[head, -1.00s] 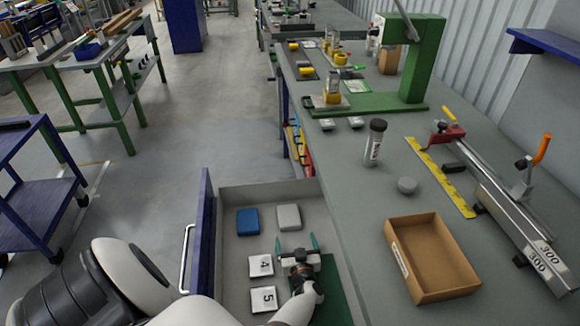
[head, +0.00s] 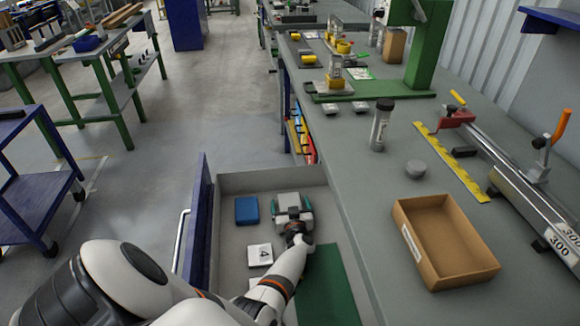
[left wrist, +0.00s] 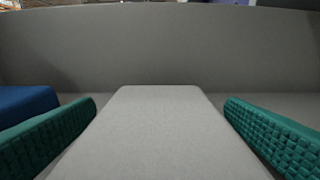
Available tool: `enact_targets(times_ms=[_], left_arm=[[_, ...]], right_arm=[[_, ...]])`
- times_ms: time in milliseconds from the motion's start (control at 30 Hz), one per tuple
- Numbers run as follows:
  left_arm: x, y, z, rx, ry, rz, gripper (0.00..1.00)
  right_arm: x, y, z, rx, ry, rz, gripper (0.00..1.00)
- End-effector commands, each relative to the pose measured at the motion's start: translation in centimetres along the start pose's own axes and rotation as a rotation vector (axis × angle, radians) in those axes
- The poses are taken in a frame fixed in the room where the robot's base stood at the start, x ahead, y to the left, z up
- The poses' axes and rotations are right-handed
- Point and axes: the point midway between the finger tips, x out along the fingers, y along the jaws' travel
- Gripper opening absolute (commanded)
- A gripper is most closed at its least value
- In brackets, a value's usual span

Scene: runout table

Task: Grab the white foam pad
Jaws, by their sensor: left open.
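The white foam pad (head: 288,200) lies in the open drawer, in its far part, and looks pale grey-white. In the left wrist view the pad (left wrist: 160,135) fills the middle, between the two green fingers. My left gripper (head: 294,210) is open, with one finger on each side of the pad. In the left wrist view a gap shows between the pad and the right finger; the left finger is close to the pad's edge, and contact cannot be told. My right gripper is not in view.
A blue pad (head: 246,210) lies just left of the white one. A tile marked 4 (head: 260,254) and a green sheet (head: 328,290) lie nearer in the drawer (head: 228,262). The drawer's walls surround the gripper. A cardboard box (head: 446,244) stands on the table to the right.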

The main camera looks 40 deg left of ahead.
Motion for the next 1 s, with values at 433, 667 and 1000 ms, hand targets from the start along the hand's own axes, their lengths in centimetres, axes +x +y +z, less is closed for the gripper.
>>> enact_targets(times_ms=[433,667,1000], left_arm=[[0.2,0.0,0.1,0.000,0.000,0.000,0.58],[0.2,0.0,0.0,0.000,0.001,0.000,0.46],[0.0,0.0,1.5,0.000,0.001,0.000,0.46]], right_arm=[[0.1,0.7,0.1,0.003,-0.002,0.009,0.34],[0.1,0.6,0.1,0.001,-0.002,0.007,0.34],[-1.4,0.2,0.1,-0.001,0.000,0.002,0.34]])
